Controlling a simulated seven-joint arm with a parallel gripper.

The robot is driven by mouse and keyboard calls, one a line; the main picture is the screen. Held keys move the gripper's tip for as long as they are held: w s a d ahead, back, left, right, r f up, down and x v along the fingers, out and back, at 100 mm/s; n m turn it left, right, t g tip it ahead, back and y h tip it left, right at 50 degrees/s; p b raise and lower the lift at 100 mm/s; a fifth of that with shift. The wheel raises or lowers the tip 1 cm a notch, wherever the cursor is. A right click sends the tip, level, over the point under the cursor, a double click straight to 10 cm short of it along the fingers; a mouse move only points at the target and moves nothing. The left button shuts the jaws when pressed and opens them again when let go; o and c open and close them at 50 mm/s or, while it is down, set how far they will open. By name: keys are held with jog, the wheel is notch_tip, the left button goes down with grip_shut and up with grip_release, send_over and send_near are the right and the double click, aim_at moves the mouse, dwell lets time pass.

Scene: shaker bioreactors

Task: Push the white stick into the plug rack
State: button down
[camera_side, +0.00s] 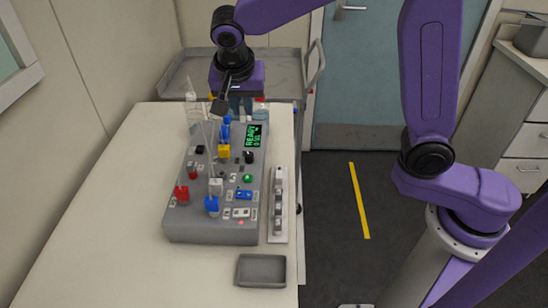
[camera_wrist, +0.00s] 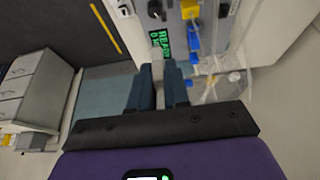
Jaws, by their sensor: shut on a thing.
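My gripper (camera_side: 240,108) is over the far end of the grey bioreactor console (camera_side: 210,232), pointing down. In the wrist view its two dark blue fingers (camera_wrist: 158,88) are close together with a narrow pale thing between them. A narrow light rack (camera_side: 279,238) with several grey sockets lies along the right side of the console, apparently the plug rack. My gripper is away from this rack, beyond its far end.
The console carries red, blue, yellow and white plugs, thin upright rods and a green READY display (camera_side: 256,136). A grey tray (camera_side: 262,271) lies at the front. The table's left side (camera_side: 110,220) is clear.

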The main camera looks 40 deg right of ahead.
jog(key=shift+s+d+f, duration=0.3)
jog(key=shift+d+f, duration=1.2)
jog(key=shift+f, duration=1.45)
jog(key=shift+s+d+f, duration=0.35)
jog(key=shift+d+f, duration=1.2)
jog(key=shift+f, duration=1.45)
jog(key=shift+s+d+f, duration=0.3)
jog(key=shift+d+f, duration=1.2)
jog(key=shift+f, duration=1.45)
jog(key=shift+f, duration=0.85)
jog(key=c, duration=1)
grip_release()
jog(key=v, duration=1.7)
jog(key=shift+s+a+r, duration=0.1)
jog(key=shift+r, duration=0.1)
